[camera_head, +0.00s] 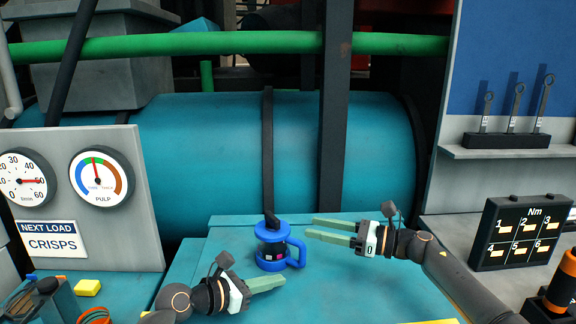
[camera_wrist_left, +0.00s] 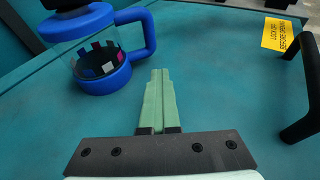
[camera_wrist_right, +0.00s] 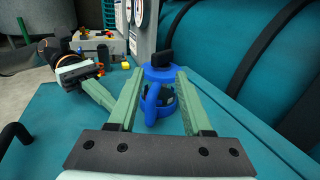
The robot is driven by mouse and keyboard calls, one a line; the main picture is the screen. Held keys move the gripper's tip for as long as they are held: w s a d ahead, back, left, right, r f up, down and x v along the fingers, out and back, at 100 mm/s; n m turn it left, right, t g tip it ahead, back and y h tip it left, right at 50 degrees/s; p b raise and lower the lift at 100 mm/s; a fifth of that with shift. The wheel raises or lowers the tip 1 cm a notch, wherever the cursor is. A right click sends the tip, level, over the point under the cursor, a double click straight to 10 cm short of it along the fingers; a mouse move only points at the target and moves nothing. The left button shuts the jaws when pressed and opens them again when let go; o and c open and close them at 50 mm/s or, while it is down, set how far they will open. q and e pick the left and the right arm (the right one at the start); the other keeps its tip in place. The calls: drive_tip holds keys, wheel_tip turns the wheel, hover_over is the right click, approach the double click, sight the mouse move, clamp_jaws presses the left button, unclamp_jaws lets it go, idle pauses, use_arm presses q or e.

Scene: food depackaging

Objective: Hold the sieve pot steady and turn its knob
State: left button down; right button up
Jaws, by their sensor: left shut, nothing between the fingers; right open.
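The sieve pot (camera_head: 271,262) stands upright on the teal table. It has blue rings, a clear middle with dark, white and pink bits inside, and a blue side handle (camera_head: 297,252). Its black knob (camera_head: 272,224) is on top. The pot also shows in the left wrist view (camera_wrist_left: 98,84) and the right wrist view (camera_wrist_right: 158,72). My left gripper (camera_head: 283,281) is shut and empty, in front of the pot and apart from it. My right gripper (camera_head: 310,228) is open to the right of the pot, its fingers pointing toward it; nothing is between them.
A teal tabletop (camera_head: 375,285) is clear around the pot. A black bar handle (camera_wrist_left: 300,85) and a yellow label (camera_wrist_left: 281,34) are on it. A gauge panel (camera_head: 90,205) stands at left, a torque panel (camera_head: 520,232) at right. A large teal tank (camera_head: 210,160) is behind.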

drive_tip(key=w+a+r+m+t+h, duration=0.3)
drive_tip(key=w+r+m+t+h, duration=0.2)
drive_tip(key=w+m+h, duration=0.1)
drive_tip(key=w+a+r+m+t+h, duration=0.4)
drive_tip(key=w+r+m+t+h, duration=0.1)
drive_tip(key=w+m+h, duration=0.1)
drive_tip(key=shift+w+m, duration=0.5)
drive_tip(key=shift+w, duration=0.15)
drive_tip(key=shift+d, duration=0.1)
